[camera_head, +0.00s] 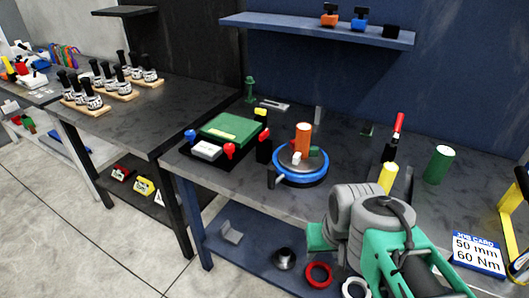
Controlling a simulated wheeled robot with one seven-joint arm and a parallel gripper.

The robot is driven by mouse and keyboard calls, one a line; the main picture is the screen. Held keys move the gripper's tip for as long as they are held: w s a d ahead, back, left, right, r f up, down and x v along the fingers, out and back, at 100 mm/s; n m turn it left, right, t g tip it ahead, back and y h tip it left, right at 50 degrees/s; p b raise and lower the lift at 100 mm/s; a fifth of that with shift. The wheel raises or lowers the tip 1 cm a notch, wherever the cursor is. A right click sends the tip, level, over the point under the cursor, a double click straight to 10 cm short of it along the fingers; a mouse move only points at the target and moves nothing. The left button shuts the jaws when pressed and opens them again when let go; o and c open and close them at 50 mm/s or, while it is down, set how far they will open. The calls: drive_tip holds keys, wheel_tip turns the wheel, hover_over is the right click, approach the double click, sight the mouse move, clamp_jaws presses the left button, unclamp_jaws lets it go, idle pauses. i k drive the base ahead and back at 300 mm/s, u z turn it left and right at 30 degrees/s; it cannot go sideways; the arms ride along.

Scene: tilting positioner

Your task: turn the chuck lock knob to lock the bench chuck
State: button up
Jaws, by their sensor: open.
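The bench chuck appears to be the round device with a blue ring (301,180) on the dark workbench. An orange cylinder (302,138) stands upright at its centre, with a small white block and green pieces around it. A dark handle (271,178) sticks out at the ring's left. I cannot tell which part is the chuck lock knob. A red knob (229,150) and a blue knob (190,136) sit on the black-based fixture to the left. My grey and green arm rises at the lower right, in front of the bench and apart from the chuck; no gripper fingers can be made out.
A green box (229,130) lies left of the chuck. A red-and-black tool (396,136), yellow cylinder (388,178), green cylinder (438,164) and job card (478,252) are to the right. A blue shelf (315,29) hangs above. Rings lie on the lower shelf.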

sight(262, 137)
drive_tip(key=z, duration=0.05)
drive_tip(key=k, duration=0.65)
drive_tip(key=u, duration=0.7)
drive_tip(key=i, duration=0.8)
drive_tip(key=u, duration=0.95)
drive_tip(key=i, duration=0.95)
drive_tip(key=u, duration=0.15)
